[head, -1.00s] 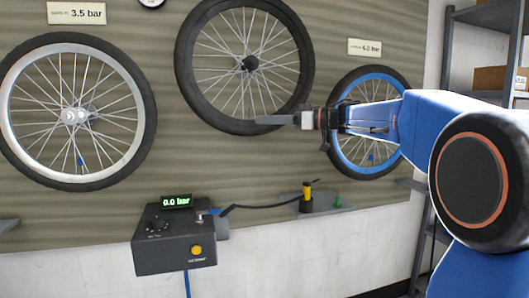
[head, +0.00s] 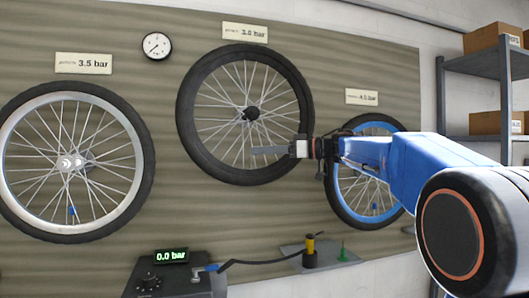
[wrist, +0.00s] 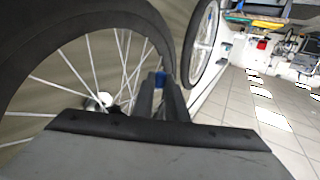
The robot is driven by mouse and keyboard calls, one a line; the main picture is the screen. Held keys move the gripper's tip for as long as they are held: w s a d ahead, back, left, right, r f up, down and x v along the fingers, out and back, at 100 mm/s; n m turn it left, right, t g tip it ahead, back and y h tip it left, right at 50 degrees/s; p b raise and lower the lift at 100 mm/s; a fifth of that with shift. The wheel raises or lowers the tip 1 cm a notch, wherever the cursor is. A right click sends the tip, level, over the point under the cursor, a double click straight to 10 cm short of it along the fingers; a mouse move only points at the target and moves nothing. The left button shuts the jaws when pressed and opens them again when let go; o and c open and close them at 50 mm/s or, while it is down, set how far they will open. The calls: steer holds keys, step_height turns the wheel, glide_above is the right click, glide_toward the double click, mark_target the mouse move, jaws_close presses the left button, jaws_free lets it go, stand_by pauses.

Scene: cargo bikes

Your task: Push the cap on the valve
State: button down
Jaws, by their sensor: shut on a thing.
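My gripper (head: 254,150) reaches in from the right, in front of the lower part of the middle wheel (head: 189,130). In the wrist view its two dark fingers (wrist: 161,88) are shut on a small blue cap (wrist: 160,77) at their tips. The cap cannot be made out in the head view. The middle wheel's dark tyre and spokes fill the left of the wrist view. I cannot make out its valve; whether the cap touches it cannot be told. Small blue caps show on the left wheel (head: 71,210) and the right wheel (head: 375,206).
A pump box (head: 165,286) reading 0.0 bar stands below, its hose (head: 255,262) running to a yellow-topped fitting (head: 310,246) on a small ledge. A gauge (head: 156,46) and pressure labels are on the wall board. Shelves with boxes (head: 495,37) stand right.

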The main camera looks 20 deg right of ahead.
steer(key=shift+w, duration=4.3)
steer(key=shift+f, duration=1.35)
steer(key=c, duration=1.4)
jaws_free()
steer(key=shift+d, duration=0.1)
steer(key=shift+o, duration=0.2)
steer(key=shift+d, duration=0.15)
steer(key=v, duration=0.9)
steer(key=shift+s+d+r, duration=0.25)
steer(key=shift+s+r, duration=0.05)
